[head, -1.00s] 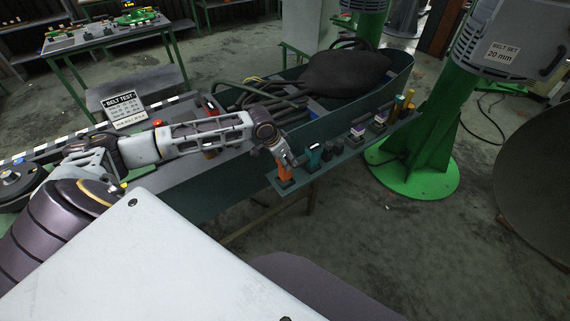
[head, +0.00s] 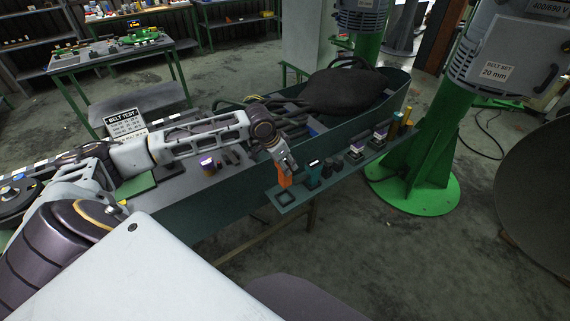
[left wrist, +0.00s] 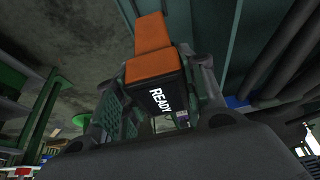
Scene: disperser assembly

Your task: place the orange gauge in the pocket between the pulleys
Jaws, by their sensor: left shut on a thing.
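The orange gauge (head: 285,182) is in my left gripper (head: 286,170), above an empty square holder (head: 287,197) at the near end of the tool shelf. In the left wrist view the gauge (left wrist: 150,66) is an orange block with a dark face reading READY, between the fingers of the left gripper (left wrist: 160,95). A dark round pulley (head: 12,188) shows at the far left of the bench, partly cut off. My left arm covers part of the bench; I cannot make out the pocket. My right gripper is out of view.
A BELT TEST sign (head: 125,123) stands on the bench.

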